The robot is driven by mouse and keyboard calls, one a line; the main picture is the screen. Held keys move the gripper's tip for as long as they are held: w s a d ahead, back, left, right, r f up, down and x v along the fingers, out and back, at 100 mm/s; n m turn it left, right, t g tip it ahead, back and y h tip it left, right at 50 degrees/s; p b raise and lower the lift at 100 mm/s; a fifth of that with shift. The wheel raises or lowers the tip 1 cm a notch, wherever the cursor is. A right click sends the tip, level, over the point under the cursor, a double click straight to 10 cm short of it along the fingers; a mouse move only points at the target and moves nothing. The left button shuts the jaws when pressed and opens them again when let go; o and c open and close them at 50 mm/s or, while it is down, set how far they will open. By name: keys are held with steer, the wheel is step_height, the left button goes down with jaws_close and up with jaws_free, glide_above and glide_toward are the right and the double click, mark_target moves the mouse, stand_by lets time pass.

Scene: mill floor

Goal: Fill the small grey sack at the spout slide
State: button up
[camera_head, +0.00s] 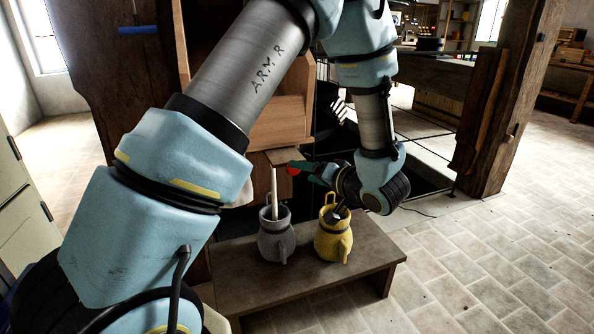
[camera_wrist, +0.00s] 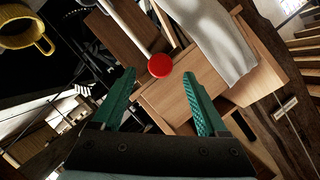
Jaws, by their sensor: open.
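A red ball knob (camera_wrist: 160,65) on a pale rod (camera_wrist: 129,27) shows in the wrist view, just beyond and between the fingertips. My gripper (camera_wrist: 158,76) is open, its green fingers on either side of the knob's line, with no clear contact. In the head view, the knob (camera_head: 292,171) shows at the tips of my gripper (camera_head: 298,167), below a wooden chute box (camera_head: 283,122). A pale grey-white cloth (camera_wrist: 218,45) hangs over the wood in the wrist view; it may be the sack, but I cannot tell. The spout opening is hidden.
A low wooden bench (camera_head: 310,265) carries a grey jug (camera_head: 277,240) and a yellow jug (camera_head: 333,242), both with things standing in them. A dark floor opening (camera_head: 422,180) lies behind my arm. A thick wooden post (camera_head: 515,95) stands at right.

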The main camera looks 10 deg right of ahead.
steer(key=v, duration=0.5)
stand_by(0.4)
